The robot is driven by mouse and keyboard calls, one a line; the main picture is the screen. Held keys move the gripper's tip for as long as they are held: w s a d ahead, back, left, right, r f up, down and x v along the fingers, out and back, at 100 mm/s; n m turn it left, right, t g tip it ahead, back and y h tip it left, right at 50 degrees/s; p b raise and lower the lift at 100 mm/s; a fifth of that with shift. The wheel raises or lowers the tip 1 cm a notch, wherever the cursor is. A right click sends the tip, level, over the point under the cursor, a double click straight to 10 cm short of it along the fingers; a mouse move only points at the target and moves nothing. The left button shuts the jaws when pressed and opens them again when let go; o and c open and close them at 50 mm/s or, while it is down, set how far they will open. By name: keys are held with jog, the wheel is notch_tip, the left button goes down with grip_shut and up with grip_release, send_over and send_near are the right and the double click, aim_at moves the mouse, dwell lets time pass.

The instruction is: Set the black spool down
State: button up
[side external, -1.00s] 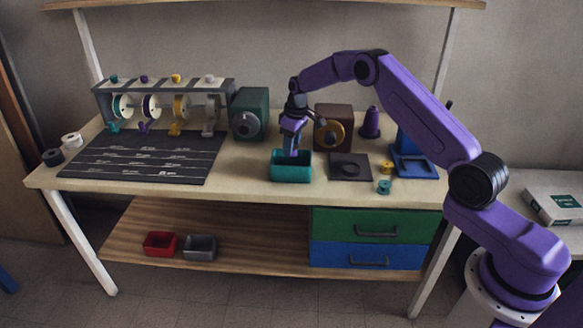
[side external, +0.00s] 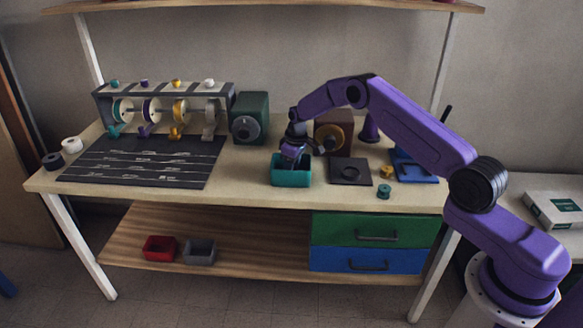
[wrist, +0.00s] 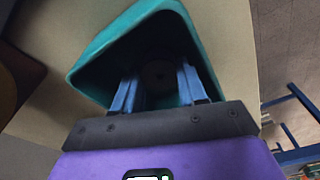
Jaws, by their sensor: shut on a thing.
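My gripper (side external: 291,158) is lowered into the mouth of the teal bin (side external: 291,179) on the bench. In the wrist view, the two blue fingers of my gripper (wrist: 159,78) reach into the bin (wrist: 98,58). Between them is a dark round piece with a small centre hole, the black spool (wrist: 157,74), and the fingers are shut on it. The bin's inside is in deep shadow, so I cannot tell whether the spool touches the floor. In the side view the bin wall and gripper hide the spool.
A black square plate (side external: 336,178) lies right of the bin, with a teal spool (side external: 384,191) and a yellow spool (side external: 386,172) beyond it. A brown box (side external: 326,119) stands behind. A dark mat (side external: 150,160), a white spool (side external: 71,144) and another dark spool (side external: 52,160) are left.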

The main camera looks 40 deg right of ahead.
jog(key=o, duration=0.8)
jog(key=shift+r, duration=0.1)
jog(key=r, duration=0.4)
jog(key=s+r, duration=0.1)
jog(key=r, duration=0.7)
jog(key=shift+s+d, duration=0.15)
jog(key=shift+d, duration=0.15)
